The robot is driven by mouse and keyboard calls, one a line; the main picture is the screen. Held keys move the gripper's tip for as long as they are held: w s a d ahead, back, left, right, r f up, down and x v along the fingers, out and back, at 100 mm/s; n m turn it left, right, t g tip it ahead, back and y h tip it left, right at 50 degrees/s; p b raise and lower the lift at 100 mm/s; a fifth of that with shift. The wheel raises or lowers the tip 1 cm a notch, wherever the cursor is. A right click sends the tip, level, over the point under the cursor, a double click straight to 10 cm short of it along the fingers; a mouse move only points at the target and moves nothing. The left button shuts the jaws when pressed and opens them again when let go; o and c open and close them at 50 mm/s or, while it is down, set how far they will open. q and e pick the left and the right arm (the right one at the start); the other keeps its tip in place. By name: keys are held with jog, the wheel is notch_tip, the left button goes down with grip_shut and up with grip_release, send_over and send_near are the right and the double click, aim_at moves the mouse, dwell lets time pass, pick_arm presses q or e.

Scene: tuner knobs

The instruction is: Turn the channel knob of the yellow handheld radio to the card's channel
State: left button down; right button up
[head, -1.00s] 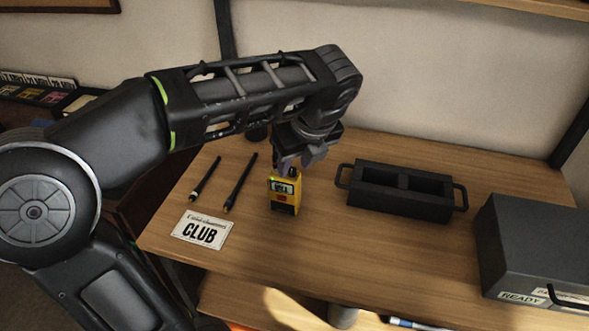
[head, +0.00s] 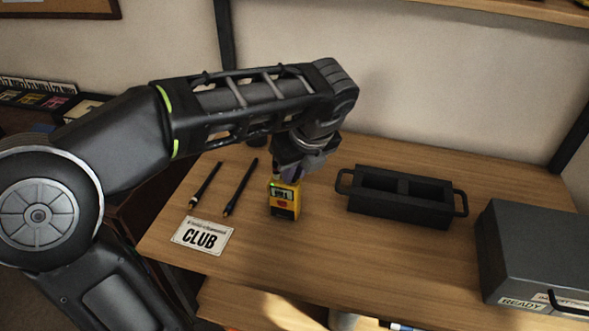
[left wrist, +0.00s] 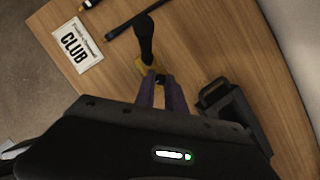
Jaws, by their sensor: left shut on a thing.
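The yellow handheld radio (head: 285,203) stands upright on the wooden table, its small display and red button facing me. My left gripper (head: 288,178) reaches down onto the radio's top and is shut there. In the left wrist view the fingers (left wrist: 161,84) close on a small dark knob on top of the radio (left wrist: 139,68), beside its black antenna (left wrist: 144,38). The knob's marking is hidden, and the display text is too small to read surely. The white card (head: 203,236) reading "CLUB" lies left of the radio. My right gripper is not in view.
Two black antenna-like rods (head: 240,188) lie left of the radio. A black two-slot holder with handles (head: 402,210) stands to the right. A grey box labelled "READY" (head: 540,250) is at the far right. The table in front of the radio is clear.

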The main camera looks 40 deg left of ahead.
pick_arm(q)
jog(key=shift+n+p, duration=0.3)
jog(key=n+g+p, duration=0.1)
jog(key=n, duration=0.1)
jog(key=n+p, duration=0.2)
jog(key=shift+w+d+r+g+y, duration=0.1)
jog(key=shift+w+r+g+y, duration=0.1)
jog(key=shift+g+y, duration=0.15)
jog(key=n+g+p, duration=0.1)
jog(key=n+p, duration=0.2)
jog(key=shift+w+n+g, duration=0.15)
jog(key=shift+n+g, duration=0.15)
jog(key=shift+g, duration=0.05)
jog(key=n+p, duration=0.2)
jog(key=n+g+h+p, duration=0.1)
jog(key=n+p, duration=0.1)
jog(key=shift+w+n+g, duration=0.15)
jog(key=shift+n+g, duration=0.15)
jog(key=n+p, duration=0.2)
jog(key=shift+w+a+n+g+h, duration=0.1)
jog(key=shift+a+n+g+h, duration=0.1)
jog(key=shift+n+g+h, duration=0.15)
jog(key=shift+f+n, duration=0.1)
jog(key=shift+n, duration=0.15)
jog(key=shift+f, duration=0.1)
